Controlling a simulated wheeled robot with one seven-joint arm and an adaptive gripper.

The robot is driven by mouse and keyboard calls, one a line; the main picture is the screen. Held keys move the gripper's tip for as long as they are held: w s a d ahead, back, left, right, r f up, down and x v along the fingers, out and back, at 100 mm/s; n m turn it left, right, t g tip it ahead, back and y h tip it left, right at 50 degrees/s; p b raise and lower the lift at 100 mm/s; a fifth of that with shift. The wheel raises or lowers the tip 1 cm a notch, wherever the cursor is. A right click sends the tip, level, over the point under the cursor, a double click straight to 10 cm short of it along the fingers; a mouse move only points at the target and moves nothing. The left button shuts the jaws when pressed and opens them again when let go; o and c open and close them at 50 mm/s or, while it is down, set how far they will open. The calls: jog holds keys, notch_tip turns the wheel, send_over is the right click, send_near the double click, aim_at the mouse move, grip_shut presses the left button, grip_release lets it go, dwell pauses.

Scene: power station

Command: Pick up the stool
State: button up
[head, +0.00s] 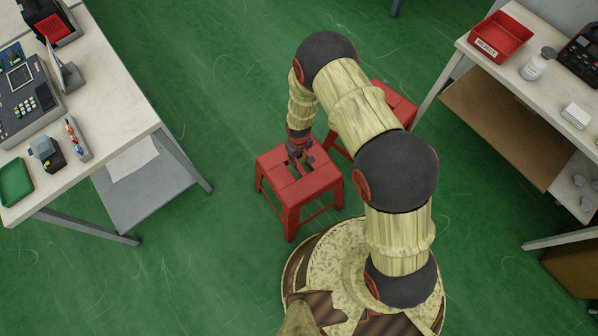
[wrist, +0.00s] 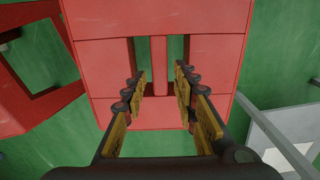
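A red stool (head: 300,186) stands upright on the green floor in the middle of the head view, between the two tables. Its seat has two slots with a narrow bar between them. My gripper (head: 299,152) is over the middle of this seat. In the wrist view the seat (wrist: 105,65) fills the upper middle, and my gripper (wrist: 160,85) is open with its fingers apart on either side of the central bar (wrist: 159,62). I cannot tell whether the fingertips reach into the slots. A second red stool (head: 396,103) stands behind my arm, partly hidden.
A table (head: 110,85) with a keypad device and a green tray is on the left, with a grey lower shelf (head: 150,190). A table (head: 540,90) with a red bin (head: 499,37) and a white bottle is on the right.

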aim_at(299, 166)
notch_tip(299, 166, down, 6)
jog(key=b, duration=0.2)
jog(key=shift+r+b, duration=0.2)
jog(key=shift+b, duration=0.1)
jog(key=c, duration=0.3)
jog(key=c, duration=0.4)
jog(key=shift+w+r, duration=0.1)
grip_shut()
